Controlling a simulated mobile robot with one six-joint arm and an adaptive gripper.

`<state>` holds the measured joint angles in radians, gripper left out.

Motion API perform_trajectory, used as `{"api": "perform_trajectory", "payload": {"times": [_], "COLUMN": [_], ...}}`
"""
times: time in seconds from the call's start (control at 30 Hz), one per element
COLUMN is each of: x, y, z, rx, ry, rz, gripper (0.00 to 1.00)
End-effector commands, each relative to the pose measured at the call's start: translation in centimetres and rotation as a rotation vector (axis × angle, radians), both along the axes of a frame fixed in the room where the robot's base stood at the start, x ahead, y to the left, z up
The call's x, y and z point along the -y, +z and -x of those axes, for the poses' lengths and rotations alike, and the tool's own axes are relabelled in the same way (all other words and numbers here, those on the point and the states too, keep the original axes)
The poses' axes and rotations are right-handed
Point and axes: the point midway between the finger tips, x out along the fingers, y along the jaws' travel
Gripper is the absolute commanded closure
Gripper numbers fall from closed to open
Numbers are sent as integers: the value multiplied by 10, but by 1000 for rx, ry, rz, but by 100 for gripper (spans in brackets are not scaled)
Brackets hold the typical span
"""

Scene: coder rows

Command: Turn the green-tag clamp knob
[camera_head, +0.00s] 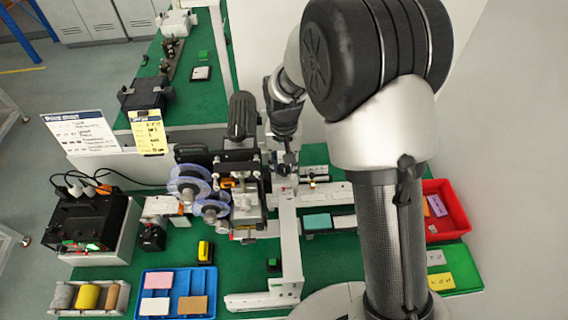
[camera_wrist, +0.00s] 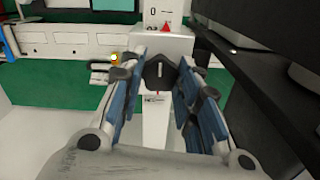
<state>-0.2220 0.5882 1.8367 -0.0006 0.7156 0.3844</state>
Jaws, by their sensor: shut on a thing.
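My gripper (camera_wrist: 160,78) has its two blue-padded fingers on either side of a black clamp knob (camera_wrist: 159,70) in the wrist view, and is shut on it. The knob sits on a white bar with a small red mark just below it. I cannot make out a green tag on this knob. In the head view my gripper (camera_head: 287,166) reaches down to the white frame right of the coder machine (camera_head: 238,190); the knob is hidden there.
Clear reels (camera_head: 190,183) stand left of the gripper. A dark panel (camera_wrist: 262,85) runs close along the right in the wrist view. A blue tray (camera_head: 178,306), a red bin (camera_head: 446,209) and a black box unit (camera_head: 88,218) stand on the green bench.

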Motion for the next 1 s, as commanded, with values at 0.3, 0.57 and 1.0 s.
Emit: {"api": "perform_trajectory", "payload": {"times": [0.3,0.57,1.0], "x": [0,-1,-1], "y": [-1,-1,-2], "z": [2,2,3], "rx": [-7,-8,-9], "ry": [-118,-144,-145], "rz": [1,0,-2], "gripper": [94,94,60]}}
